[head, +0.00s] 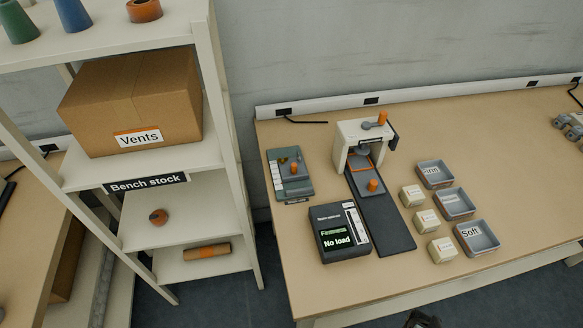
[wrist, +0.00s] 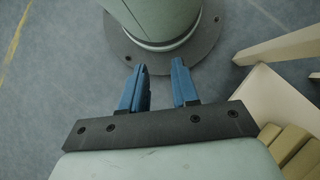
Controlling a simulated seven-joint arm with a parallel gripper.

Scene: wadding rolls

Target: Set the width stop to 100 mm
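A grey plate fixture (head: 303,190) with a pale marked strip and an orange knob (head: 294,168) lies on the bench, left of a white arched press (head: 352,140). A second orange knob (head: 373,185) stands on the dark slide track below the press. Which of these is the width stop, and its setting, I cannot tell; the markings are too small to read. My gripper (wrist: 158,82) shows in the wrist view with two blue fingers apart and nothing between them. It is over the floor near my base, away from the bench fixtures.
A black readout box (head: 340,232) shows "No load". Several cream blocks (head: 412,195) and grey labelled trays (head: 435,174) stand to the right. A white shelf (head: 150,165) with a "Vents" box (head: 135,100) stands at left. The bench's right front (head: 520,210) is clear.

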